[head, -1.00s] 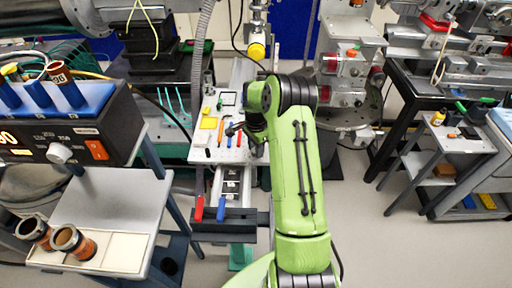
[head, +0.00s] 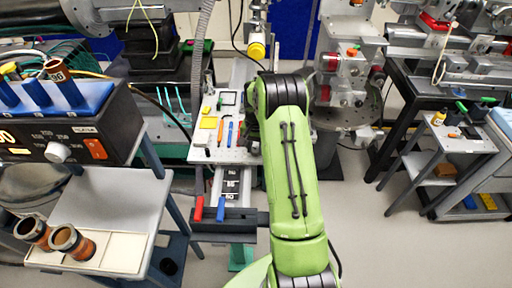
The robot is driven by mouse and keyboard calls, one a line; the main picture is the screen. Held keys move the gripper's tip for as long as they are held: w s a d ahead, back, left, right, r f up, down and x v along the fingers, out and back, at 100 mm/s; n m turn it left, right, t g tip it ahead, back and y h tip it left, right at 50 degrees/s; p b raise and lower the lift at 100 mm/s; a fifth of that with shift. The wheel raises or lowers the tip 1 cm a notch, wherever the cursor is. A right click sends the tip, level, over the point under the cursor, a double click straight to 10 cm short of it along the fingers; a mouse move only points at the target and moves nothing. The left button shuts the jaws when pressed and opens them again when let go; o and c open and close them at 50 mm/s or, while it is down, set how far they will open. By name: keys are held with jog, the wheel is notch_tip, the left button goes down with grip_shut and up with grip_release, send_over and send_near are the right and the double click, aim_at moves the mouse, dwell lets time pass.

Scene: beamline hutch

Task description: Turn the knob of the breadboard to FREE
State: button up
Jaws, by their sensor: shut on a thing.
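The breadboard (head: 200,155) is a pale plate at the middle of the head view. Its right part is covered by my green arm. I cannot make out its knob or any FREE mark; the knob may be behind my arm. My arm reaches forward over the right side of the breadboard. My gripper and its fingertips are hidden behind the arm, so what they touch does not show.
On the breadboard lie a yellow block (head: 208,122), an orange tool (head: 230,134) and a blue tool (head: 220,132). Red (head: 198,208) and blue (head: 221,208) handles stand at the front rail.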

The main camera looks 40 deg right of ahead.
aim_at(256, 149)
jog(key=n, duration=0.5)
jog(key=shift+n, duration=0.3)
jog(key=shift+n+b, duration=0.35)
jog(key=shift+n, duration=1.85)
jog(key=o, duration=1)
jog(key=shift+o, duration=0.2)
notch_tip(256, 149, up, 16)
jog(key=p, duration=0.2)
jog(key=shift+p, duration=0.3)
